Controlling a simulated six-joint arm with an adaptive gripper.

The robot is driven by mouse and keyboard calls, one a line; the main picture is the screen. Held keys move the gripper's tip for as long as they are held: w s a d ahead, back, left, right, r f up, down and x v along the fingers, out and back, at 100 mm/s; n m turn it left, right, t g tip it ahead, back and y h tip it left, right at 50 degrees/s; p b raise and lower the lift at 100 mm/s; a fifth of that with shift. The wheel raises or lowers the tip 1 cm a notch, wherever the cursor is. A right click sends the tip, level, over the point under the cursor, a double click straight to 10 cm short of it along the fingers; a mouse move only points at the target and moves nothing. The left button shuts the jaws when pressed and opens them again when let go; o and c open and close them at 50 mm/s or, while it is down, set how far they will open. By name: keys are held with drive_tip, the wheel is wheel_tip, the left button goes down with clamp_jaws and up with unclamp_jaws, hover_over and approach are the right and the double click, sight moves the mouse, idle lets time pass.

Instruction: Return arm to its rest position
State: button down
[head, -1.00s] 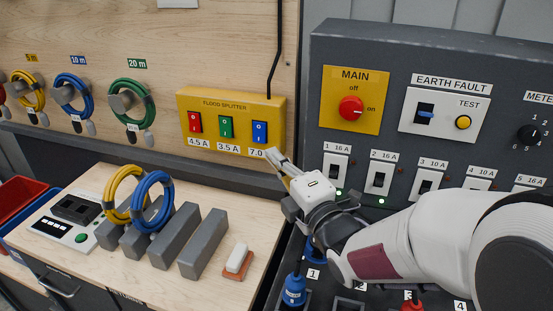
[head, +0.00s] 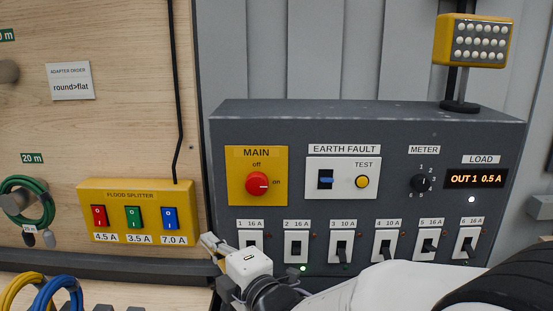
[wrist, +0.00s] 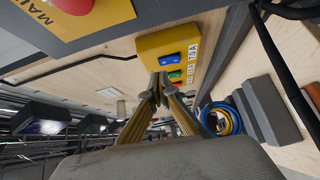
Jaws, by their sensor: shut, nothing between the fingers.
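My gripper (head: 207,241) is shut and empty. In the head view its tips are just right of the lower right corner of the yellow flood splitter (head: 117,233). In the wrist view the closed fingertips (wrist: 158,88) are in front of the splitter (wrist: 150,43), and I cannot tell the exact gap. The splitter has red (head: 99,216), green (head: 134,217) and blue (head: 170,219) switches. My arm reaches in from the lower right, across the front of the grey panel (head: 400,125).
The panel carries a red main knob (head: 257,183), a row of breakers (head: 341,248) and a load display (head: 475,179) reading OUT 1 0.5 A. A lamp (head: 471,41) stands on top. Yellow and blue cable coils (head: 55,296) lie at lower left. A green coil (head: 25,203) hangs left.

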drive_tip(key=s+d+f+m+g+h, duration=0.1)
drive_tip(key=s+d+m+h, duration=0.3)
drive_tip(key=d+m, duration=0.5)
drive_tip(key=s+d+f+m+g+h, duration=0.1)
drive_tip(key=s+d+m+h, duration=0.3)
drive_tip(key=d, duration=0.9)
drive_tip(key=s+d+f+m+g+h, duration=0.1)
drive_tip(key=s+d+f+m+g, duration=0.1)
drive_tip(key=s, duration=0.5)
drive_tip(key=s+d+f+m+g+h, duration=0.1)
drive_tip(key=s+d+f+m+g, duration=0.1)
drive_tip(key=s+d+m, duration=0.2)
drive_tip(key=s+d+f+m+g+h, duration=0.1)
drive_tip(key=s+d+f+m+g, duration=0.1)
drive_tip(key=s+m, duration=0.4)
drive_tip(key=s+d, duration=0.1)
drive_tip(key=s, duration=0.3)
drive_tip(key=shift+s, duration=0.15)
drive_tip(key=shift+d, duration=0.15)
idle(0.9)
